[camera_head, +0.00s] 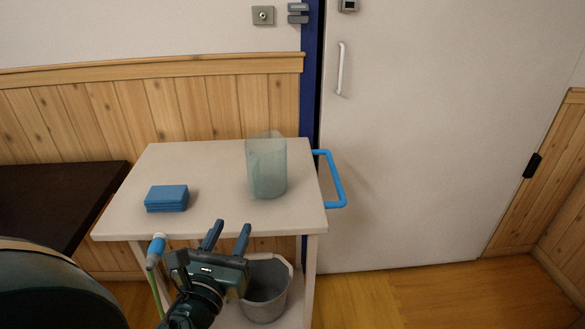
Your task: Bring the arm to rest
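My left gripper (227,236) shows in the head view, just in front of the near edge of the white cart (215,160). Its two fingers point away from me, apart from each other, with nothing between them. A translucent pale green jar (267,168) stands upright on the cart's top, beyond the gripper and to its right. A blue block of stacked layers, perhaps folded cloths (167,198), lies on the cart to the left of the jar. The gripper touches neither. My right gripper is out of view.
A blue handle (334,180) sticks out from the cart's right side. A grey bin (266,290) sits on the lower shelf. A blue-tipped green stick (155,251) stands at the cart's front. A dark bench (60,200) is at left. Floor is clear at right before the door (430,130).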

